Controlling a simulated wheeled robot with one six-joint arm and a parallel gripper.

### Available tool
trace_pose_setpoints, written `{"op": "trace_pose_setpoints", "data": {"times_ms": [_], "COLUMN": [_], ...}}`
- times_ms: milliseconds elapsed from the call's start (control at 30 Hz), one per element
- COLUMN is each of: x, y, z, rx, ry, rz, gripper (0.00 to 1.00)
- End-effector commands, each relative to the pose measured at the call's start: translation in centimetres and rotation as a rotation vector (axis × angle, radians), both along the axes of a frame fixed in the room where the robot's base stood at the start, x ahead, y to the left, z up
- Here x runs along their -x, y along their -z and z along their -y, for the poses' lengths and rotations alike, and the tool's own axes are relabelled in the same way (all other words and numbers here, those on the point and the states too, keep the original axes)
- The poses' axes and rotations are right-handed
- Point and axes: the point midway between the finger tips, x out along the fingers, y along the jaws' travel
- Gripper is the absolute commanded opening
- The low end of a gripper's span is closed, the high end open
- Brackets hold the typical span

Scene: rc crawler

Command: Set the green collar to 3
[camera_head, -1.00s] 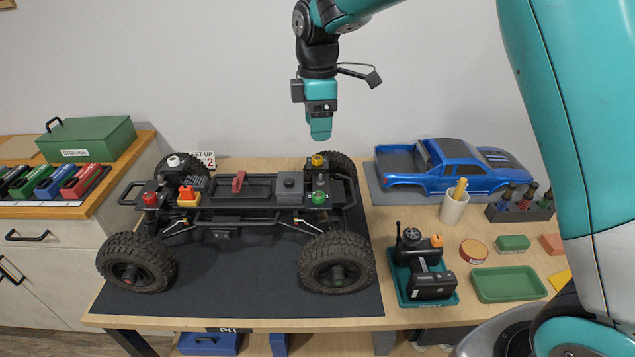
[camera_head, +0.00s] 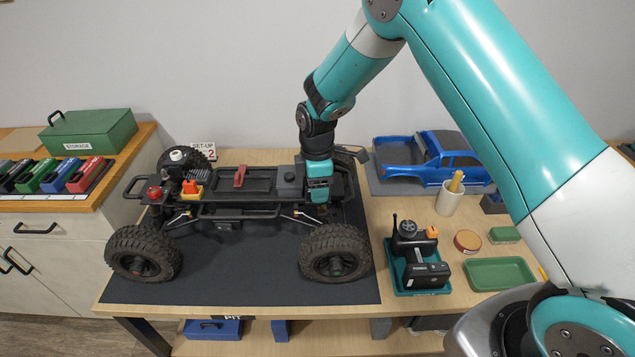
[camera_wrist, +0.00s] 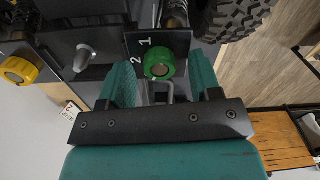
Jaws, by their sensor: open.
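The green collar (camera_wrist: 160,65) is a ribbed round knob at the end of a coil-over shock in the wrist view. It is seated by a dark plate (camera_wrist: 180,42) marked 1 and 2; no 3 shows, and I cannot tell which number the collar points at. My gripper (camera_wrist: 162,76) is open, one teal finger on each side of the collar; I cannot tell if they touch it. In the head view my gripper (camera_head: 319,198) is lowered over the right end of the crawler chassis (camera_head: 245,208) and hides the green collar.
A yellow collar (camera_wrist: 18,70) and a metal toggle (camera_wrist: 84,56) are left of my gripper in the wrist view. A tyre (camera_wrist: 236,18) is close at upper right. In the head view, a red collar (camera_head: 154,193), blue body shell (camera_head: 430,165) and controller (camera_head: 415,255) stand around.

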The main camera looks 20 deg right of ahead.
Motion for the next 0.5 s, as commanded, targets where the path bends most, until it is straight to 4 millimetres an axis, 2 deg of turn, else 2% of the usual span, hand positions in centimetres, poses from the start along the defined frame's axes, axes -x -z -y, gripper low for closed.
{"op": "trace_pose_setpoints", "data": {"times_ms": [267,400,467,500], "x": [-0.03,-0.03,-0.02,-0.02], "y": [0.12,0.11,0.10,0.10], "z": [-0.01,-0.01,0.00,0.00], "rx": [-0.001,0.000,0.000,0.000], "ry": [0.000,0.000,0.000,0.000], "rz": [0.001,0.001,0.001,0.001], "gripper": [0.58,0.26,0.12,0.08]}}
